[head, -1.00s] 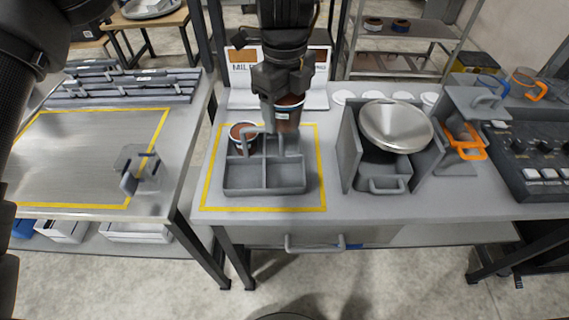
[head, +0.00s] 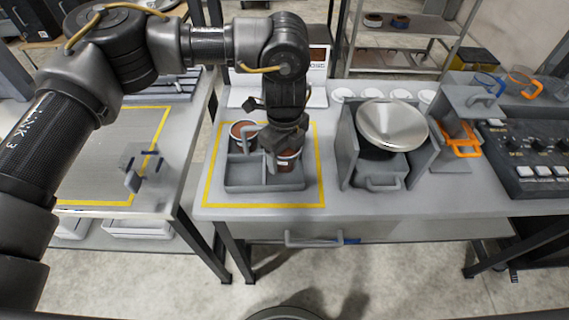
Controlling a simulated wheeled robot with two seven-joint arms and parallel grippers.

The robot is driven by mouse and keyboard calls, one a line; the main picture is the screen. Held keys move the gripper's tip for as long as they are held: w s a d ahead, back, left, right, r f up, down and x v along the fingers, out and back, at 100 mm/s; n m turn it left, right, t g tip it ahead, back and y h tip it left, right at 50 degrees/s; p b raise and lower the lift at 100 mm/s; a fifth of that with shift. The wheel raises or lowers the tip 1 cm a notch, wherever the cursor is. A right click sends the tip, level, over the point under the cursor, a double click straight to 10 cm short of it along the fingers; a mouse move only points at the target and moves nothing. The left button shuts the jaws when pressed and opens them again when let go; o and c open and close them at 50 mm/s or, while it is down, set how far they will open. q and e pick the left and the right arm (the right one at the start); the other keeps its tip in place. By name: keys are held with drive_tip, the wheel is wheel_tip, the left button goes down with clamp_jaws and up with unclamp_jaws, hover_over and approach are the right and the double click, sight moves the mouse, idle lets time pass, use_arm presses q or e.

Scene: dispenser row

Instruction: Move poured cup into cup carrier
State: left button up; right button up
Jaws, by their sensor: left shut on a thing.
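The grey cup carrier (head: 250,182) with several compartments sits inside the yellow outline on the middle table. One cup with brown contents (head: 241,131) stands in its back-left compartment. My left gripper (head: 284,148) points down over the right side of the carrier. It is shut on a second brown-filled cup (head: 287,162), which is at the carrier's right side, over or in a right compartment. The gripper partly hides this cup and the carrier's handle, so I cannot tell whether the cup touches the floor of the compartment. My right gripper is not in view.
A dispenser with a metal bowl (head: 392,125) stands right of the carrier. Further right are an orange cup holder (head: 461,140) and a control panel (head: 540,155). A side table (head: 95,150) with a grey bracket (head: 138,165) is at the left. The table front before the carrier is clear.

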sight(284, 166)
use_arm(q)
wheel_tip(284, 166, down, 4)
drive_tip(key=shift+f+p, duration=0.1)
drive_tip(key=shift+p, duration=0.35)
drive_tip(key=shift+f, duration=0.1)
drive_tip(key=shift+f, duration=0.1)
drive_tip(key=o, duration=0.8)
drive_tip(key=shift+o, duration=0.2)
